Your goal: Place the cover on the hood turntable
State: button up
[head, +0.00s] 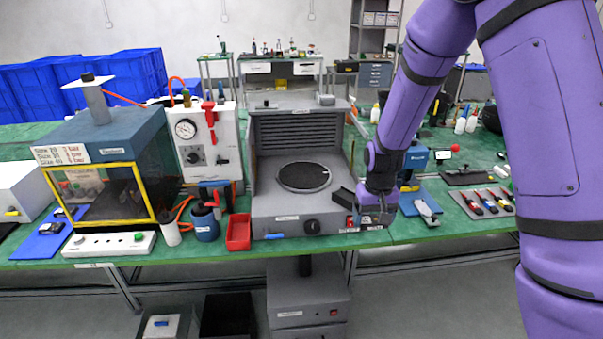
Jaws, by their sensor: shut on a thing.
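The hood turntable (304,177) is a flat black disc with a light rim, and it looks empty. It sits on the floor of an open grey hood (277,223) at the middle of the bench. My gripper (374,215) points down just right of the hood's front corner, low over the bench. It is shut on a dark grey piece, which I take to be the cover (343,198); this sticks out to the left of the jaws, beside the hood. My gripper hides part of it, and its full shape is hard to tell.
A red tray (239,232) stands left of the hood. Further left are a yellow-framed chamber (95,192) and a white gauge panel (206,145). A blue mat (419,202) with a tool and a grey mat with several pens (482,202) lie to the right.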

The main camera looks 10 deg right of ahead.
aim_at(304, 175)
jog(key=i+j, duration=0.3)
jog(key=j, duration=0.2)
jog(key=i+j, duration=0.35)
jog(key=i+l, duration=0.1)
jog(key=i, duration=0.2)
jog(key=i+l, duration=0.15)
jog(key=i, duration=0.1)
